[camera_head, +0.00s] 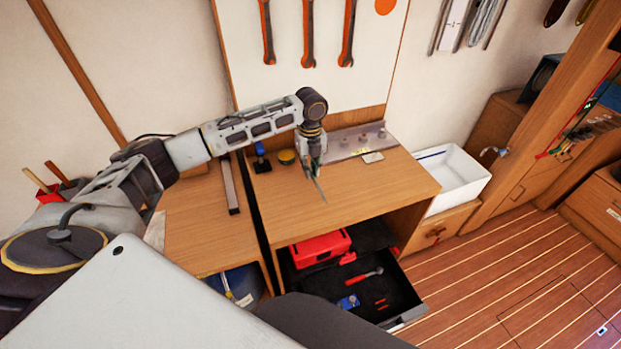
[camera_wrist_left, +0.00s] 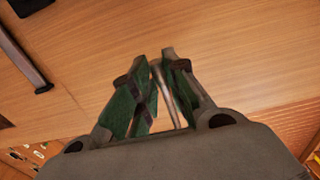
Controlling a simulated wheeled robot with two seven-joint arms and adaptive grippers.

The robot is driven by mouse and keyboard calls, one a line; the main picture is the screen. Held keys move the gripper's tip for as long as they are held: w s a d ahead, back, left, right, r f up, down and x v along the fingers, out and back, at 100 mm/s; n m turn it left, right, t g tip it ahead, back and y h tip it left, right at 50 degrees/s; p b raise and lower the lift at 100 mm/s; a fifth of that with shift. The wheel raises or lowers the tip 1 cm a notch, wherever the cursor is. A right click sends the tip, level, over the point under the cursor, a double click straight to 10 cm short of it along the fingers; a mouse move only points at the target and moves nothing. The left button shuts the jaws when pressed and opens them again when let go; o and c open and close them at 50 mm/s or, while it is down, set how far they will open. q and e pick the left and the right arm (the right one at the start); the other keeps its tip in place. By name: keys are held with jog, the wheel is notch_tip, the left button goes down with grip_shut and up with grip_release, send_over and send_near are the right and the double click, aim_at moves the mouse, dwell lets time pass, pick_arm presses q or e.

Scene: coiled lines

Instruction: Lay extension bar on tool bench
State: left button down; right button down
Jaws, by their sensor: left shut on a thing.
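My left gripper (camera_head: 314,166) is above the wooden tool bench (camera_head: 378,191) in the head view. It is shut on a thin metal rod, the extension bar (camera_head: 321,189), whose end points down toward the bench top. In the left wrist view the gripper (camera_wrist_left: 161,92) has its green finger pads around the bar (camera_wrist_left: 168,98), over the wood surface. Whether the bar's tip touches the bench top cannot be told. My right gripper does not show in either view.
A blue clamp-like tool (camera_head: 261,158), a yellow round tin (camera_head: 287,157) and a metal plate (camera_head: 356,141) lie at the bench's back. A white sink (camera_head: 451,178) stands at right. The bench's front middle is clear.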

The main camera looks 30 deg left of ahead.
aim_at(310, 185)
pick_arm(q)
jog(key=shift+f, duration=2.45)
jog(key=c, duration=1.4)
grip_release()
jog(key=shift+f, duration=0.1)
notch_tip(310, 185, up, 12)
jog(key=shift+r, duration=0.1)
